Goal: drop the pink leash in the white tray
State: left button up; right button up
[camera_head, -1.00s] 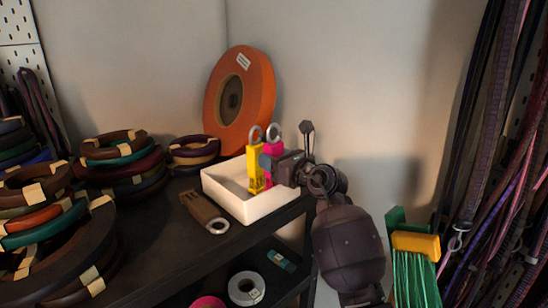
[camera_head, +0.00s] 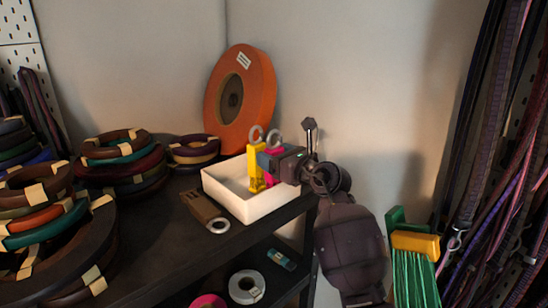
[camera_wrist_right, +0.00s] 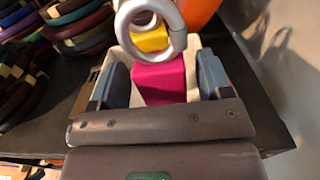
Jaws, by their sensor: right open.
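The pink leash (camera_wrist_right: 160,82), a pink block with a silver ring on top, stands upright in the white tray (camera_head: 259,208). In the head view only a little pink (camera_head: 273,150) shows, since my gripper covers the rest. My right gripper (camera_head: 268,161) is at the tray. In the right wrist view its two blue-grey fingers (camera_wrist_right: 162,82) are open, one each side of the pink leash, with gaps between. A yellow leash (camera_head: 256,168) with a ring stands upright beside it in the tray. My left gripper is not in view.
A large orange roll (camera_head: 241,98) leans on the wall behind the tray. A brown tag with a ring (camera_head: 205,211) lies left of the tray. Stacked coils (camera_head: 125,168) fill the left of the dark shelf (camera_head: 150,240). Cords hang at the far right.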

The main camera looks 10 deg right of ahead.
pick_arm(q)
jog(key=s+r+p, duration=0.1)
jog(key=p, duration=0.2)
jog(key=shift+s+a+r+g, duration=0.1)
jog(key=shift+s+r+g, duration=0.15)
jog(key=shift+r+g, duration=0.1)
pick_arm(e)
jog(key=v, duration=1.1)
jog(key=shift+d, duration=0.15)
jog(key=shift+s, duration=0.15)
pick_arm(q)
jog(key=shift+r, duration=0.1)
pick_arm(e)
jog(key=shift+f, duration=0.1)
